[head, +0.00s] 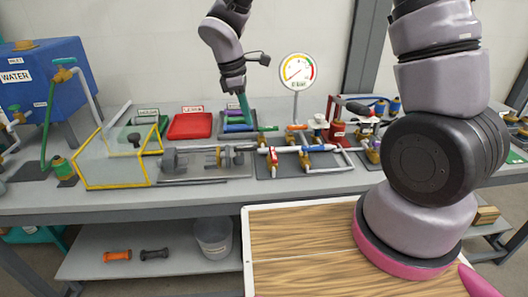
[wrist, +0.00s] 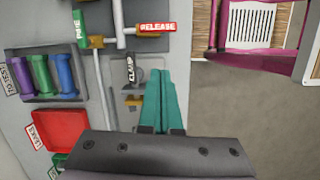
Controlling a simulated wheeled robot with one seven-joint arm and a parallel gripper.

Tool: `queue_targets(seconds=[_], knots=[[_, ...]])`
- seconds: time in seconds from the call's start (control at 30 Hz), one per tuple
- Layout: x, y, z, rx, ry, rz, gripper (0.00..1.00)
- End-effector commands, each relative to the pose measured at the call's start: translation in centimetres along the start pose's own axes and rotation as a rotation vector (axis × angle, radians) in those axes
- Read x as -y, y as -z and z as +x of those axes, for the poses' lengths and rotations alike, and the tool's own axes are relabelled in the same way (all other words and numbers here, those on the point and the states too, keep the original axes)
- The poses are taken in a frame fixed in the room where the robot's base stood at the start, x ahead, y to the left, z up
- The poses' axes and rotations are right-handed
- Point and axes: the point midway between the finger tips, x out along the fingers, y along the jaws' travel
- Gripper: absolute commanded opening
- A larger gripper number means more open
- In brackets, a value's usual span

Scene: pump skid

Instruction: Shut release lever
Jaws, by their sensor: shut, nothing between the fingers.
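The release lever is a short red handle with a white RELEASE label (wrist: 157,28), near the top of the wrist view. In the head view it appears as a small red handle (head: 272,157) at the left front of the pipe skid. My gripper (wrist: 160,73) has teal fingers pressed together with nothing between them. Its tips point toward the lever in the wrist view, with a visible gap. In the head view my gripper (head: 243,104) hangs above the bench, behind and left of the lever. I cannot tell the lever's exact angle to its pipe.
A green-labelled lever (wrist: 79,27) stands farther back on the skid. A CLAMP label (wrist: 130,68) and fixture lie beside my fingers. The TO TEST rack (wrist: 82,55) and red tray (wrist: 60,140) are close by. A gauge (head: 298,72) stands behind the skid.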

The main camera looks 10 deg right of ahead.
Motion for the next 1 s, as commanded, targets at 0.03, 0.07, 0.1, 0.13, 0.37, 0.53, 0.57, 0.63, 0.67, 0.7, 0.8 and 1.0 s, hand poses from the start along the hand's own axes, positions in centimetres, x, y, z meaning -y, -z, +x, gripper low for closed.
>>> queue_targets(seconds=[0.03, 0.07, 0.1, 0.13, 0.37, 0.53, 0.57, 0.63, 0.67, 0.7, 0.8, 1.0], knots=[[0.3, 0.9, 0.8, 0.008, 0.008, -0.041, 0.00], [0.4, 1.2, 1.1, 0.011, 0.009, -0.061, 0.00], [0.6, 1.6, 1.4, 0.015, 0.011, -0.083, 0.00], [0.7, 1.8, 1.6, 0.017, 0.013, -0.096, 0.00], [0.8, 2.4, 2.1, 0.022, 0.015, -0.127, 0.00], [0.8, 2.3, 2.1, 0.022, 0.015, -0.125, 0.00], [0.8, 2.3, 2.1, 0.022, 0.015, -0.124, 0.00], [0.8, 2.3, 2.3, 0.022, 0.015, -0.124, 0.00], [0.8, 2.3, 2.5, 0.023, 0.016, -0.124, 0.00], [0.9, 2.2, 2.8, 0.024, 0.016, -0.124, 0.00], [0.9, 2.2, 4.2, 0.025, 0.018, -0.125, 0.00], [1.0, 2.1, 8.4, 0.026, 0.019, -0.125, 0.00]])
